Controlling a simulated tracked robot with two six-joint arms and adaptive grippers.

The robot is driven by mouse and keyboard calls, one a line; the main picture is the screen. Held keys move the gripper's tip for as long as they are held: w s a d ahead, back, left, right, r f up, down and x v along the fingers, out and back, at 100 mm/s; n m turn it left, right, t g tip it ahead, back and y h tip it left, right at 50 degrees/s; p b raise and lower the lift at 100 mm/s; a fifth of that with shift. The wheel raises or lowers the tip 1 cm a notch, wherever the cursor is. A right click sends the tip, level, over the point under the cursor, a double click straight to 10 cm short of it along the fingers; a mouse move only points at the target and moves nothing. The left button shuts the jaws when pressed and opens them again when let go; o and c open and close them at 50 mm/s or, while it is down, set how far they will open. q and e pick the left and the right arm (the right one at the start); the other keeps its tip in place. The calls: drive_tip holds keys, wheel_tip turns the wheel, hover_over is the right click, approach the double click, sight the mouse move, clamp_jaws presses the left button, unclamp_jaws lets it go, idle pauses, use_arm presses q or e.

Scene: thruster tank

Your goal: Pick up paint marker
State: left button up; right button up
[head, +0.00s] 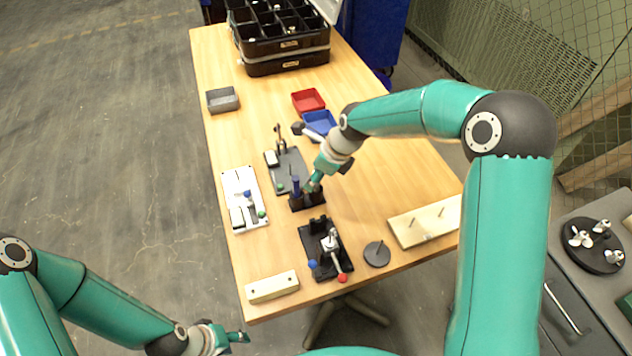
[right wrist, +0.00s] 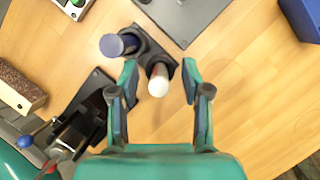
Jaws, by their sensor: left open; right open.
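A small black holder (head: 306,202) stands on the wooden table with two upright items in it. One is a dark blue cylinder (head: 296,186), also seen from above in the right wrist view (right wrist: 112,45). The other is a slim marker-like item with a white round top (right wrist: 158,82); I cannot tell for sure which is the paint marker. My right gripper (head: 313,186) is open above the holder. In the right wrist view its fingers are on either side of the white-topped item, apart from it. My left gripper (head: 240,338) is open and empty, off the table's front left.
A dark clamp fixture (head: 325,250) stands in front of the holder, with a grey plate fixture (head: 288,170) behind it. A white tray (head: 244,198) lies left, a grey disc (head: 377,253) and wooden board (head: 427,222) right. Red (head: 308,101) and blue (head: 320,123) bins stand farther back.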

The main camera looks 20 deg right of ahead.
clamp_jaws()
drive_tip(key=shift+r, duration=0.15)
wheel_tip(320, 180, up, 20)
idle(0.8)
drive_tip(key=shift+f, duration=0.2)
